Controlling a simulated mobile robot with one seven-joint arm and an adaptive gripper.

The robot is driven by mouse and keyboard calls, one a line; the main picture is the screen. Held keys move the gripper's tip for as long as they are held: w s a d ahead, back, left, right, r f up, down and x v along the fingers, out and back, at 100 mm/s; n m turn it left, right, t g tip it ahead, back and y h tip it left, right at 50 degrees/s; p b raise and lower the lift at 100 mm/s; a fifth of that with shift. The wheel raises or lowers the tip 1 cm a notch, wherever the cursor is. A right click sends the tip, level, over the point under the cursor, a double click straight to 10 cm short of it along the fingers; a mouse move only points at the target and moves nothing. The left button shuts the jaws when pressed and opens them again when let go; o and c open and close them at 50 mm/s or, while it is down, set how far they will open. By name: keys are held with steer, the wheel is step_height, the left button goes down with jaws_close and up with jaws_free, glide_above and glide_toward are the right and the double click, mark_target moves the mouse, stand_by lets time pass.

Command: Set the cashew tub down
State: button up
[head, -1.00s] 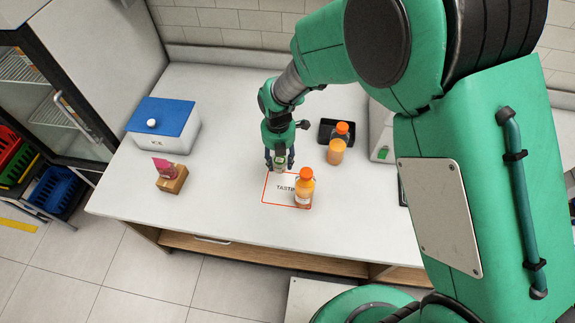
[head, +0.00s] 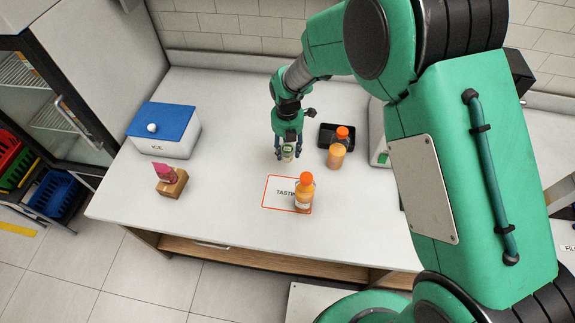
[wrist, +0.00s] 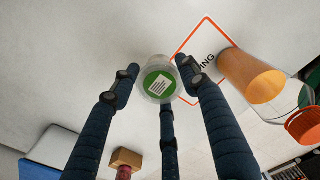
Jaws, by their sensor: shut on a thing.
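The cashew tub (head: 288,153) is a small clear tub with a green lid. In the wrist view the tub (wrist: 158,84) shows its green top with a white label mark, between my dark fingers. My gripper (head: 288,147) is shut on the tub and points down over the counter, behind the tasting mat (head: 276,203). The mat is white with an orange border; it also shows in the wrist view (wrist: 190,46). I cannot tell whether the tub's base touches the counter.
An orange-capped juice bottle (head: 304,196) stands on the mat's right part. A blue-lidded ice box (head: 162,130) and a wooden block with a pink item (head: 171,183) are left. Counter between is clear.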

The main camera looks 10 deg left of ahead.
mark_target(287, 149)
steer(key=shift+f+b, duration=0.3)
steer(key=shift+f, duration=2.05)
steer(key=shift+f+b, duration=0.3)
steer(key=shift+f, duration=1.55)
steer(key=shift+f, duration=0.15)
steer(key=o, duration=1.2)
steer(key=shift+c, duration=0.2)
step_height(287, 149, up, 12)
steer(key=shift+r+p, duration=0.2)
steer(key=shift+p, duration=0.75)
